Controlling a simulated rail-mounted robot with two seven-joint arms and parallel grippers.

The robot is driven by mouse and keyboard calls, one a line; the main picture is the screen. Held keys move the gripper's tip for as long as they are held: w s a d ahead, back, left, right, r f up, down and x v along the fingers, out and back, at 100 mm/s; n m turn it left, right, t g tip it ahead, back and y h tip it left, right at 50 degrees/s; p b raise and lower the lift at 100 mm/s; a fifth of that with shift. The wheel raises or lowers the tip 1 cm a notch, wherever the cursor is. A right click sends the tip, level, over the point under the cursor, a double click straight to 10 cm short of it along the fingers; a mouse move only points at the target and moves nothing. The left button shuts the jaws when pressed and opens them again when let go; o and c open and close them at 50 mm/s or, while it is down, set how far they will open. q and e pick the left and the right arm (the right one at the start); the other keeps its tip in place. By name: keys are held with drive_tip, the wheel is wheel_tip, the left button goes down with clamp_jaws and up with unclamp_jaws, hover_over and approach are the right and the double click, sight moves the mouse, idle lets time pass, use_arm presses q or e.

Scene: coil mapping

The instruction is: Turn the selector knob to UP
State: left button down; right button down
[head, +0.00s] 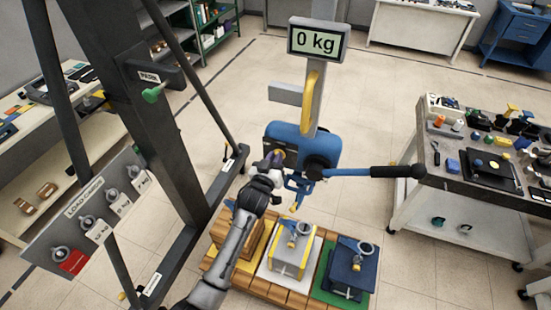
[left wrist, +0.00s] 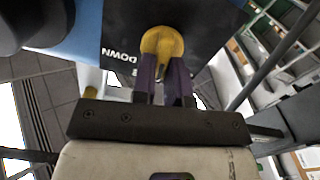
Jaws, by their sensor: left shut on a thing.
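The selector knob (left wrist: 160,42) is yellow and round-ended, on the dark face of the blue hoist unit (head: 292,133). My left gripper (left wrist: 165,80) is shut on the knob, with a purple finger on each side of it. In the head view my left gripper (head: 272,162) reaches up to the hoist's left side, and the arm hides part of that face. In the left wrist view the word DOWN (left wrist: 118,55) shows upside down beside the knob. No UP marking is readable, and I cannot tell which setting the knob points to.
A black-handled lever (head: 370,172) sticks out right from the hoist. A display (head: 318,40) above reads 0 kg. Below stand several loads with eyes on a wooden pallet (head: 262,285). A load cards board (head: 85,220) is at left, a tool cart (head: 480,180) at right.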

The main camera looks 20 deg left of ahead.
use_arm(q)
drive_tip(key=n, duration=0.3)
drive_tip(key=n+p, duration=0.1)
drive_tip(key=n, duration=0.1)
drive_tip(key=shift+a+f, duration=0.1)
drive_tip(key=shift+a, duration=0.15)
drive_tip(key=shift+n, duration=0.4)
drive_tip(key=c, duration=1.1)
unclamp_jaws()
drive_tip(key=shift+c, duration=0.2)
drive_tip(key=s+b, duration=0.2)
drive_tip(key=s, duration=1.1)
drive_tip(key=shift+s, duration=0.4)
